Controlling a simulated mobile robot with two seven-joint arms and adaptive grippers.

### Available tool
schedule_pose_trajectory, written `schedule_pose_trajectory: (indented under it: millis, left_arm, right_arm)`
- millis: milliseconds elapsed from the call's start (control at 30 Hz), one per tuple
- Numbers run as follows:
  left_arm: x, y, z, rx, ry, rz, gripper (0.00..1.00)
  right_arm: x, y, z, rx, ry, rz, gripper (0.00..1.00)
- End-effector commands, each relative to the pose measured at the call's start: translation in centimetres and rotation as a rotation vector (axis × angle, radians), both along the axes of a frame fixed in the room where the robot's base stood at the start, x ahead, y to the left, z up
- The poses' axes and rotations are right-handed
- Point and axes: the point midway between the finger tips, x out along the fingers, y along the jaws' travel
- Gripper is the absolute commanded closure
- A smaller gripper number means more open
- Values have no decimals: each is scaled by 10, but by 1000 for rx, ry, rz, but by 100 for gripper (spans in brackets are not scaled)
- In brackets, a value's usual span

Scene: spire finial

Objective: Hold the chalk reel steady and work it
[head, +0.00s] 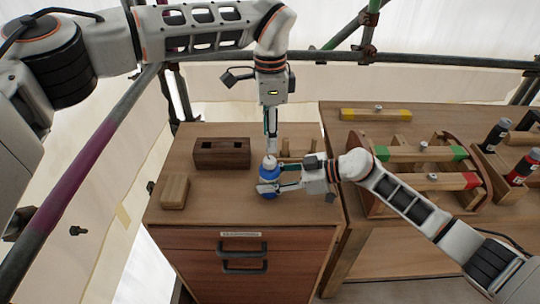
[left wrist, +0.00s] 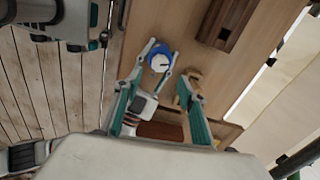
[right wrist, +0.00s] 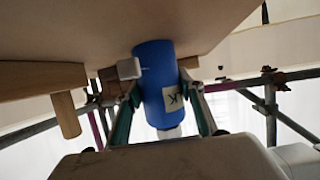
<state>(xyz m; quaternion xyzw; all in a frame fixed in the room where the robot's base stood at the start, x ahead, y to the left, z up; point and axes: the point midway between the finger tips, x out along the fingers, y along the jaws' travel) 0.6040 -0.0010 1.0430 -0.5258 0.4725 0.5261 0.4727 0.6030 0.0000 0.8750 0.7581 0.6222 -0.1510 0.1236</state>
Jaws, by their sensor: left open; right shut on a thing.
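The chalk reel is a blue cylinder with a white top (head: 268,173), standing near the middle of the wooden cabinet top. My right gripper (head: 270,187) comes in low from the right and is shut on the blue body. In the right wrist view, the blue body (right wrist: 154,70) sits between its fingers, with a pale lettered label and a white end. My left gripper (head: 270,148) points straight down over the reel, open, with its fingers near the white top.
A dark slotted block (head: 222,153) and a small pale block (head: 174,191) lie left of the reel. Small wooden pieces (head: 298,150) stand behind it. Scaffold tubes (head: 60,205) run around the cabinet.

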Motion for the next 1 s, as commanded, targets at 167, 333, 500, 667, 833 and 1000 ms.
schedule_pose_trajectory:
  millis: [167,333,500,667,833,1000]
  left_arm:
    - [-1,0,-36,1,3,-1,59]
    - [-1,0,-61,0,3,0,59]
    - [0,0,-73,-1,0,-1,59]
    - [0,0,-77,0,0,-1,59]
    - [0,0,-76,0,0,-1,59]
    - [0,0,-76,0,0,-1,98]
  right_arm:
    - [0,0,0,0,0,0,86]
    - [0,0,0,0,0,0,86]
    - [0,0,0,0,0,0,86]
    - [0,0,0,0,0,0,86]
    - [0,0,0,0,0,0,86]
    - [0,0,0,0,0,0,86]
